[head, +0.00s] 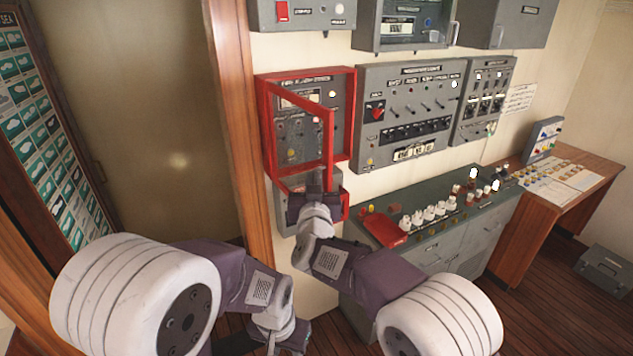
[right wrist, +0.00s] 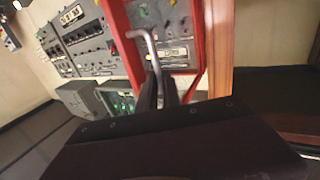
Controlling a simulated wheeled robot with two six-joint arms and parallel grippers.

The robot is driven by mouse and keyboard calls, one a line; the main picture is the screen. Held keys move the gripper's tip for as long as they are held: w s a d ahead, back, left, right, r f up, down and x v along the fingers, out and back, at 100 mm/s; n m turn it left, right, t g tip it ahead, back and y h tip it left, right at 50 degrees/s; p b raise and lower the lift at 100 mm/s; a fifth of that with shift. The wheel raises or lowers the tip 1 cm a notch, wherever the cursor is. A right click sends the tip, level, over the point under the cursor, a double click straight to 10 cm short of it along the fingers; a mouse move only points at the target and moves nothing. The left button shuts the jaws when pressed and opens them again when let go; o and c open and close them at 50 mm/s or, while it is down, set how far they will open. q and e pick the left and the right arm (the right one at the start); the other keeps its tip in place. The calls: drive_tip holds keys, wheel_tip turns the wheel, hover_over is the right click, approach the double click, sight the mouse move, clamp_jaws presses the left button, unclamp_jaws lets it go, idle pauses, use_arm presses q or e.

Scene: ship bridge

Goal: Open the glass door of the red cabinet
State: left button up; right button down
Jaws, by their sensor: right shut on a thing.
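The red cabinet (head: 352,112) hangs on the wall, with grey panel gear inside its red frame. Its red-framed glass door (head: 329,140) stands partly open, hinged at the left, its right edge swung out toward me. My right gripper (head: 319,188) is at the lower right of the door. In the right wrist view, my right gripper (right wrist: 158,95) is shut on the grey bent door handle (right wrist: 149,48), beside the red frame. My left gripper (head: 289,338) hangs low at the bottom of the head view, away from the cabinet; its fingers are not clear.
Grey control panels (head: 411,110) are on the wall right of the cabinet. A grey console (head: 440,235) with knobs and a red box (head: 384,229) stands below. A wooden post (head: 232,110) is close at the left. A wooden desk (head: 570,185) stands at the right.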

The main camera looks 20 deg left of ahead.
use_arm(q)
drive_tip(key=shift+w, duration=0.1)
use_arm(e)
drive_tip(key=shift+w+r, duration=0.1)
drive_tip(key=shift+r, duration=0.1)
